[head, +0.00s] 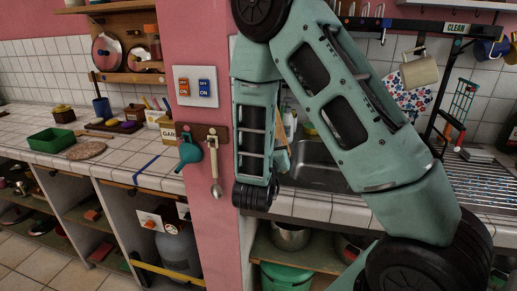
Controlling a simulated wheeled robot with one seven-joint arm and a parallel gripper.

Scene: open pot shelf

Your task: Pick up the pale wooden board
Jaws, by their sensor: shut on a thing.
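My arm rises from the lower right, bends at the top and comes down in front of the sink. Its lower end stands just right of the pink wall post, and my gripper itself is hidden behind the arm links. A narrow strip of light brown wood (283,156) shows just right of the lower link, mostly hidden; I cannot tell if it is the pale wooden board or whether it is held. A round, pale brown flat piece (86,150) lies on the left tiled counter.
A green tray (51,141) stands on the left counter. The sink (313,165) is behind my arm. A drying rack (475,172) is at right.

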